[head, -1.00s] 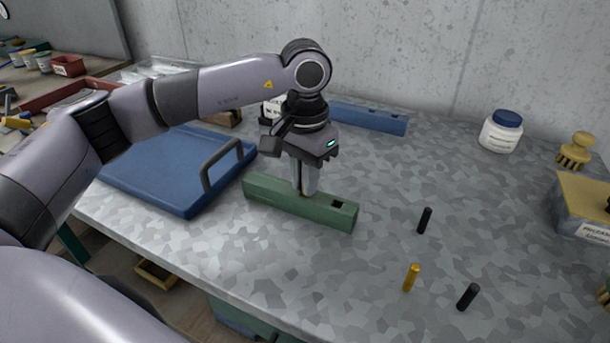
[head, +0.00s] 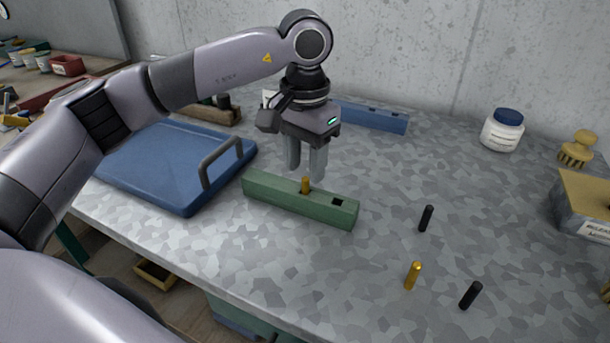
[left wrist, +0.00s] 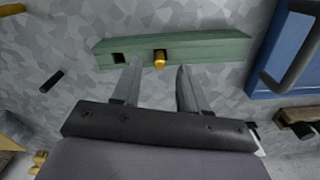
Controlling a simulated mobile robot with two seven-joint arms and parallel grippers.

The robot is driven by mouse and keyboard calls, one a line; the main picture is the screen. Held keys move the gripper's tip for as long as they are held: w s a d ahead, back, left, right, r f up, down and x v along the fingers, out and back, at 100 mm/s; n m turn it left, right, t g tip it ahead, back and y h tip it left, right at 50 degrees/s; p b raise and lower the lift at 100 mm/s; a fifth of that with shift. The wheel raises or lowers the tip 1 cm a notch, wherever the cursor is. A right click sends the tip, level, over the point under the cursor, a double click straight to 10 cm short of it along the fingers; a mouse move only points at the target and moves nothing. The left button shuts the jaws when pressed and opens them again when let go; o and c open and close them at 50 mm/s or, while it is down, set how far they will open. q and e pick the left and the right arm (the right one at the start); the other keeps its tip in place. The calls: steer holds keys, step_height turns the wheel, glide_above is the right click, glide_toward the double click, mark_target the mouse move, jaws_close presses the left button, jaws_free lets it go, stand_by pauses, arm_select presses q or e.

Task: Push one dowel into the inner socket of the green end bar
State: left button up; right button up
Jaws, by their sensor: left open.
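The green end bar (head: 281,200) lies on the table in the head view; it also shows across the top of the left wrist view (left wrist: 215,46). A gold dowel (head: 306,185) stands upright in the bar's inner socket, its top showing above the bar; it shows in the left wrist view (left wrist: 160,60) too. The square socket near the bar's end (head: 338,202) is empty. My left gripper (head: 307,175) is open and empty just above and behind the dowel, clear of it. My right gripper is not seen.
A blue board with a handle (head: 170,168) lies left of the bar. A blue bar (head: 372,117) lies at the back. A white jar (head: 502,132), a brush (head: 577,150) and a labelled box (head: 585,205) stand at the right. The table's middle right is mostly clear.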

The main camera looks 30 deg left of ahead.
mark_target(306, 179)
arm_select(q)
steer(key=shift+d+r, duration=0.1)
steer(key=shift+r, duration=1.65)
